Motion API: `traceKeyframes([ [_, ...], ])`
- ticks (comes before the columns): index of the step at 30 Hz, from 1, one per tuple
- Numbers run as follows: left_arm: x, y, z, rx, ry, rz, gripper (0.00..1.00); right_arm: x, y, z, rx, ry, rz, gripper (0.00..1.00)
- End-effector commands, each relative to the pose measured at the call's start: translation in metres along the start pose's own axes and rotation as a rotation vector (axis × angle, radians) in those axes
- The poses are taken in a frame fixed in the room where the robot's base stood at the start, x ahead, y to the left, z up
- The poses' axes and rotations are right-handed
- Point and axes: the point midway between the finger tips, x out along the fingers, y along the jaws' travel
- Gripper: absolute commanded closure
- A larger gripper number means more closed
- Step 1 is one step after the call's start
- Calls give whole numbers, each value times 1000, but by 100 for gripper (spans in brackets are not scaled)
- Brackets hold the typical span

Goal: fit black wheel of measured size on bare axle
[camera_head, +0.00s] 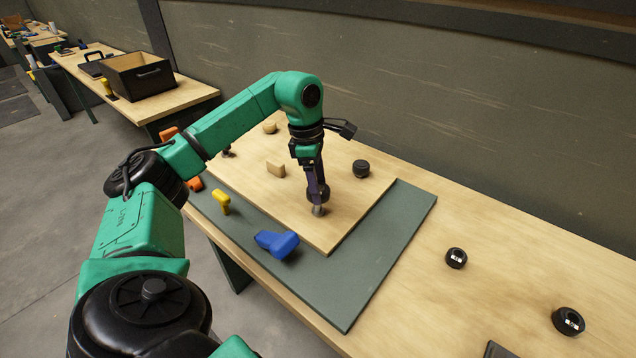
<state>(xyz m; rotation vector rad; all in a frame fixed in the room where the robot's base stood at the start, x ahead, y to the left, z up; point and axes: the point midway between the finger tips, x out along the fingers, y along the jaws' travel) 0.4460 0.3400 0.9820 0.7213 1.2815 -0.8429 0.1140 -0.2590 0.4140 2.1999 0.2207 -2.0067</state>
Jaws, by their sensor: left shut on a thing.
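My left gripper (317,188) points down over the pale wooden board (325,238) and is shut on a black wheel (319,196). The fingers partly hide this wheel. A short grey stub that looks like an axle (318,211) shows just below it; I cannot tell whether the wheel is on it. Another black wheel (361,168) is on the board to the right of the gripper. Two black wheels with white labels, a smaller one (456,258) and a larger one (568,321), lie on the bare table at right. My right gripper is not in view.
The board lies on a green mat (385,250) on the wooden table (500,235). Tan blocks (276,169) stand on the board. A blue piece (277,243) and a yellow piece (221,201) lie near its left edge. A wooden crate (140,77) stands on another bench.

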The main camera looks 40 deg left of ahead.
Motion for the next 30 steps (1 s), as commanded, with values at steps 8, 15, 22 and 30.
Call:
traceKeyframes([
  [8, 8, 0, -1, 0, 0, 0, 88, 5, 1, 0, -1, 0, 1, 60],
  [15, 14, 0, -2, 0, 0, 1, 88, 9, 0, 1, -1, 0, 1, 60],
  [22, 20, 0, -3, 0, 0, 0, 88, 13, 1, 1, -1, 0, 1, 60],
  [30, 26, 0, -4, 0, 0, 0, 88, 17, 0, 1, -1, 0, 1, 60],
])
